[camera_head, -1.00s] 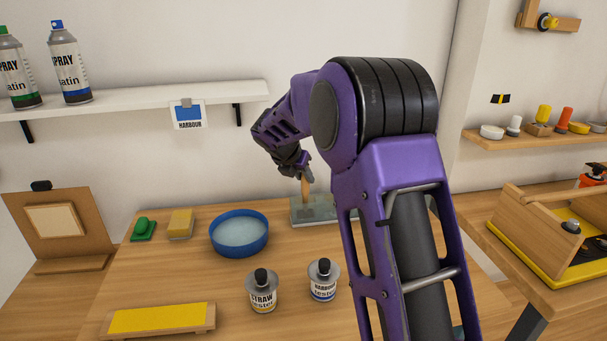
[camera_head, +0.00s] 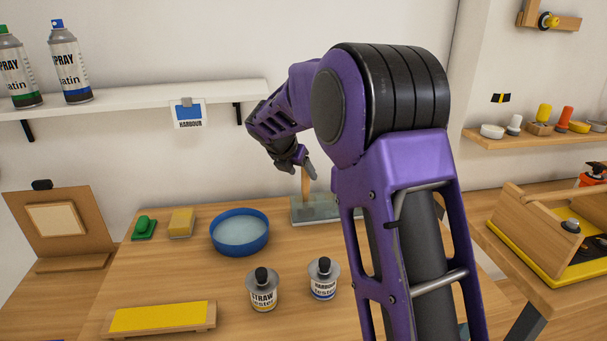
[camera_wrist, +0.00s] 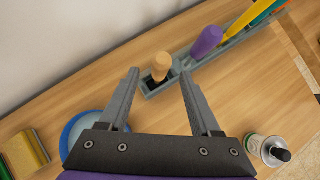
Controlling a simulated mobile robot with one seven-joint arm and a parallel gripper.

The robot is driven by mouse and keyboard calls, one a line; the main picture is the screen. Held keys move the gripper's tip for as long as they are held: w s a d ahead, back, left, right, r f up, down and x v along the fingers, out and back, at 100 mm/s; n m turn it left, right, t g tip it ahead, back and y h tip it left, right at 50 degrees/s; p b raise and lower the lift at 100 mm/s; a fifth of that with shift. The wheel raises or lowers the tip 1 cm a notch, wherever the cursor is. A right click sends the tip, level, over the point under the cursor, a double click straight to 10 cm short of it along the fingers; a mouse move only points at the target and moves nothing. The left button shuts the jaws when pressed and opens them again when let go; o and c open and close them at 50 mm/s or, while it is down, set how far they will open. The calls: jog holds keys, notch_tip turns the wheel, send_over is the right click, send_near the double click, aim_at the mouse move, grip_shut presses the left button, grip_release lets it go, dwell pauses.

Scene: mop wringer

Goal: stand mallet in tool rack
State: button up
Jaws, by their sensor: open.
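The mallet's wooden handle (camera_head: 305,183) stands upright at the left end of the grey tool rack (camera_head: 312,211). In the wrist view, the handle (camera_wrist: 161,65) rises from the end compartment of the rack (camera_wrist: 168,86), with a dark part at its base. The mallet's head is not clearly visible. My gripper (camera_wrist: 158,82) is open, its two fingers spread apart on either side of the view, with nothing held between them. In the head view, my gripper (camera_head: 309,168) is just above and beside the handle's top. My arm hides the right part of the rack.
A purple-handled tool (camera_wrist: 206,42) and a yellow one (camera_wrist: 243,22) stand further along the rack. A blue bowl (camera_head: 240,247) is left of the rack. Two tester cans (camera_head: 263,290) (camera_head: 323,280) stand in front. Bare tabletop lies between them and the rack.

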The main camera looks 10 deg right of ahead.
jog(key=p+v, duration=0.1)
jog(key=v, duration=1.4)
jog(key=shift+w+p, duration=0.15)
jog(key=shift+p, duration=0.2)
